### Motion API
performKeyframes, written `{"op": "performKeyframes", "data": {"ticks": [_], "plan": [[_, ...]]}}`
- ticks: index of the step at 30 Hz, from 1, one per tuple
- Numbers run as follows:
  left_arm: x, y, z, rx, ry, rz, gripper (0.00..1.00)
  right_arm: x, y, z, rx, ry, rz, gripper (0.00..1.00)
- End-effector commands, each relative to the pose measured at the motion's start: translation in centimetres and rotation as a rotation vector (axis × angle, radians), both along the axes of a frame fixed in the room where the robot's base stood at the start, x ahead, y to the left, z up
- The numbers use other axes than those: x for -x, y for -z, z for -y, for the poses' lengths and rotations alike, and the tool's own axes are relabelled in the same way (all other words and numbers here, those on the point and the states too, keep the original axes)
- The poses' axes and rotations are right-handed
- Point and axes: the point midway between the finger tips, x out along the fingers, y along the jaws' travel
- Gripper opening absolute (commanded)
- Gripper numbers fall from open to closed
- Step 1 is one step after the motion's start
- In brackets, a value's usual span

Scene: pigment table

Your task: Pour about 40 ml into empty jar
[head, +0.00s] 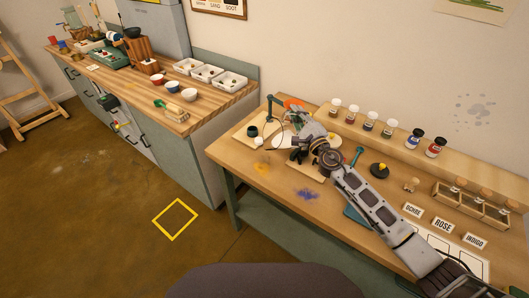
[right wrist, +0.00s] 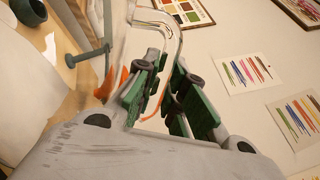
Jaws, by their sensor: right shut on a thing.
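My right gripper (head: 300,146) is over the left part of the worktable (head: 268,205). In the right wrist view its green-padded fingers (right wrist: 165,82) are shut on a clear glass thing (right wrist: 168,22), whose curved rim or handle shows beyond the fingertips. Its full shape and any contents are hidden or too small to tell. Several clear corked jars (head: 478,209) stand in a wooden rack at right. I cannot tell which jar is the empty one. My left gripper is not in view.
A small dark cup (head: 252,131) and a green stand (head: 274,108) are left of my gripper. An orange ring (head: 293,103) lies behind it. A black-knobbed yellow thing (head: 379,170) and label cards (head: 443,225) are to the right. The table front near the blue powder (head: 307,194) is mostly clear.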

Motion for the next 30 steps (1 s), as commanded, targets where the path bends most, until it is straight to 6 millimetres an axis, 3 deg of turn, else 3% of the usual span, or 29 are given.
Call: {"op": "performKeyframes", "data": {"ticks": [30], "plan": [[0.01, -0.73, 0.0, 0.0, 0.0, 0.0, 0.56, 0.29, -1.19, -0.64, 0.068, 0.001, 0.04, 0.0]]}}
